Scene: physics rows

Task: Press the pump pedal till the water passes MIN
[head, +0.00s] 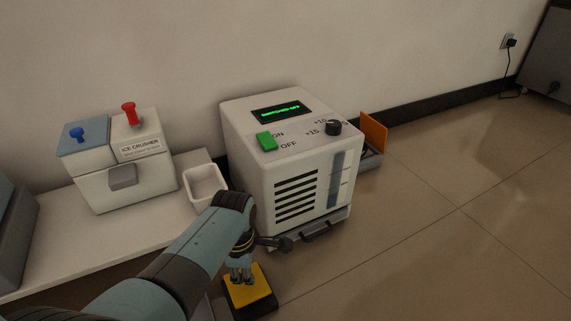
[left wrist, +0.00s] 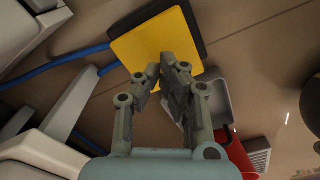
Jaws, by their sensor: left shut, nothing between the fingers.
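The pump pedal is a yellow plate (head: 262,288) on a black base on the floor, in front of the white machine (head: 262,175). It also shows in the left wrist view (left wrist: 140,47), beyond my fingertips. My left gripper (head: 241,278) points down at the pedal, shut and empty, its tips over the yellow plate's upper left part. It also shows in the left wrist view (left wrist: 168,62). I cannot tell whether the tips touch the plate. The upright water gauge (head: 337,180) on the machine's front looks blue in its lower part; its MIN mark is too small to read. My right gripper is out of view.
An ice crusher (head: 120,165) and a white bin (head: 205,187) stand on the left. Blue hoses (left wrist: 60,62) run by the pedal. The right floor is clear.

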